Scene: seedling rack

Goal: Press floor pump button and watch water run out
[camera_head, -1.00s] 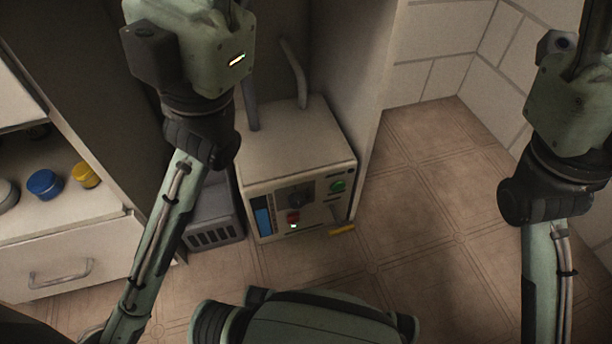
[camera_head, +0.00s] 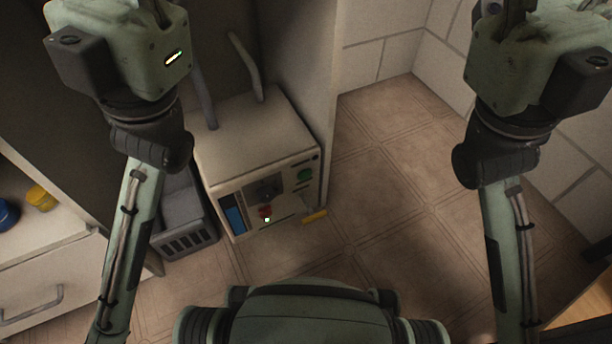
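The floor pump (camera_head: 255,135) is a beige box on the tiled floor, with two grey pipes rising from its top. Its front panel carries a green button (camera_head: 305,174), a dark knob (camera_head: 267,190), a red button (camera_head: 265,210) with a small light below it, and a blue strip (camera_head: 233,215). My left gripper (camera_head: 125,45) is at the upper left, in front of the cabinet side. My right gripper (camera_head: 535,55) is at the upper right, in front of the tiled wall. Both appear apart from the pump; their fingertips are cut off by the top edge. No running water is visible.
A grey slatted crate (camera_head: 187,235) stands left of the pump. A yellow piece (camera_head: 314,216) lies by its lower right corner. A cabinet with a drawer (camera_head: 40,285) and a yellow jar (camera_head: 40,198) is at left. The floor (camera_head: 390,190) right of the pump is clear.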

